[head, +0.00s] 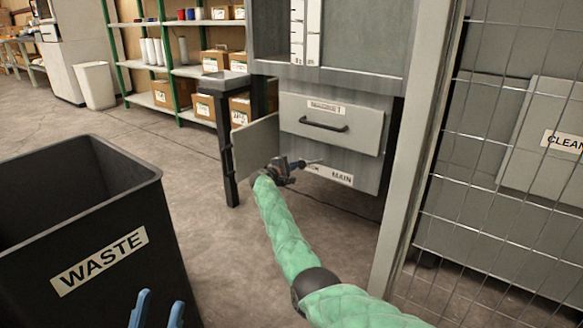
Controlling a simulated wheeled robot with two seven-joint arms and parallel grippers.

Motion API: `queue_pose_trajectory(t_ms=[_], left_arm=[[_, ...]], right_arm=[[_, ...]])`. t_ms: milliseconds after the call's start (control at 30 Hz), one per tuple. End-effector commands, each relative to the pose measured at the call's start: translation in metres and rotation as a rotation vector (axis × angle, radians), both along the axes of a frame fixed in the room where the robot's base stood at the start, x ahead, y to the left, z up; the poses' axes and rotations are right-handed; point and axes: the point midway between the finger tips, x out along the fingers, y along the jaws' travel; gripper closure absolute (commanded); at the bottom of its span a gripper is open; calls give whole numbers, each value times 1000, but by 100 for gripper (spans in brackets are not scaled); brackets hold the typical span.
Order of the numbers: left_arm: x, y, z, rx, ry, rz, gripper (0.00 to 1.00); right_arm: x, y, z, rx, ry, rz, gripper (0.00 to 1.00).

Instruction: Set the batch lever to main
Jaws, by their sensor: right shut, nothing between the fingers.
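A grey panel with a label (341,177) reading MAIN sits below the drawer of the grey cabinet. A small light bar (313,162) shows just left of that word; it may be the batch lever or part of the gripper, I cannot tell. My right gripper (298,165), at the end of the green-sleeved arm, is shut and empty in front of this panel. It hides the panel's left part, and whether it touches the lever is unclear. My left gripper (157,314) shows only two blue fingers, spread apart, at the bottom left edge, before the waste bin.
The black WASTE bin (84,190) stands at the left. A drawer (350,133) labelled MAGNET or similar is above the panel, with an open grey flap (256,147) beside it. A post (410,170) and wire mesh stand right. Floor between bin and cabinet is clear.

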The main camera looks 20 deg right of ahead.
Motion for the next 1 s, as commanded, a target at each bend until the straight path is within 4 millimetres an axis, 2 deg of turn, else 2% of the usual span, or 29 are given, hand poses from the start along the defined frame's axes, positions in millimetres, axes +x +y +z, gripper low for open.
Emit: queue_pose_trajectory(t_ms=[633, 867, 1000], left_arm=[[0, 1, 5, 7, -14, -2, 64], [-20, -1, 13, -69, -30, 9, 64], [-25, -2, 14, -82, -39, 12, 64]], right_arm=[[-4, -1, 2, 0, 0, 6, 100], [-9, -1, 4, 0, 0, 36, 100], [-10, -1, 2, -1, 1, 47, 100]])
